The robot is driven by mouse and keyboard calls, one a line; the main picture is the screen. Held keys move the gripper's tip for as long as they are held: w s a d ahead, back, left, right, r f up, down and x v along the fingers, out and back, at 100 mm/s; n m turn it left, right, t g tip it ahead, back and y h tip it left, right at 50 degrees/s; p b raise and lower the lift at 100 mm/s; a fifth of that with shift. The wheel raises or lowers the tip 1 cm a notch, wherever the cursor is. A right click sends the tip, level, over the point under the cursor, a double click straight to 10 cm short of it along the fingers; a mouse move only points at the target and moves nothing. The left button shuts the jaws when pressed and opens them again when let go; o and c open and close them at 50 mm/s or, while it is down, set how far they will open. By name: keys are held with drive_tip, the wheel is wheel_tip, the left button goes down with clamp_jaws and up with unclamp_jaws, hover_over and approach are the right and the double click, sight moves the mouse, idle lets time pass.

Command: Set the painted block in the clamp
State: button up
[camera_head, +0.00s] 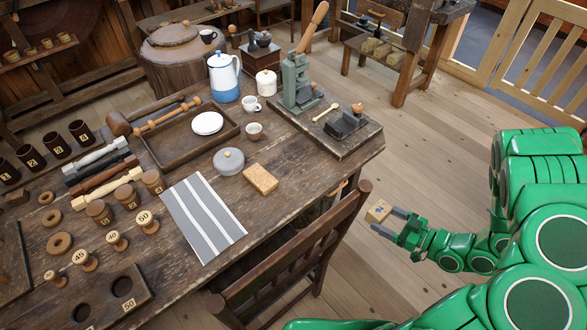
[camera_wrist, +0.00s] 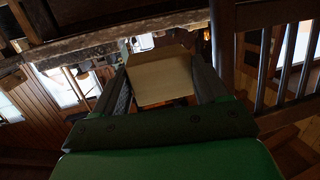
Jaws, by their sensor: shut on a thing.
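My gripper (camera_head: 389,221) is shut on a small light wooden block (camera_head: 377,211), held out over the floor to the right of the chair. The block has a dark mark on one face in the head view. In the wrist view the block (camera_wrist: 163,78) sits between both fingers with a plain tan face showing. A green metal press-like device (camera_head: 293,82) with a long wooden lever stands on a dark board (camera_head: 354,149) at the table's right end. A dark low fixture (camera_head: 346,124) with a wooden knob sits beside it; I cannot tell which is the clamp.
A wooden chair (camera_head: 315,235) stands between my gripper and the table (camera_head: 330,172). The floor (camera_head: 430,150) right of the table is clear.

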sight(299, 172)
drive_tip(key=r+x, duration=0.1)
drive_tip(key=x, duration=0.9)
drive_tip(key=r+x, duration=0.2)
drive_tip(key=x, duration=0.9)
drive_tip(key=r+x, duration=0.2)
drive_tip(key=x, duration=0.8)
drive_tip(key=shift+w+a, duration=0.3)
drive_tip(key=shift+a, duration=0.3)
drive_tip(key=shift+r, duration=0.1)
drive_tip(key=o, duration=1.1)
drive_tip(key=shift+v, duration=3.65)
drive_tip(key=shift+d, duration=0.25)
drive_tip(key=c, duration=0.4)
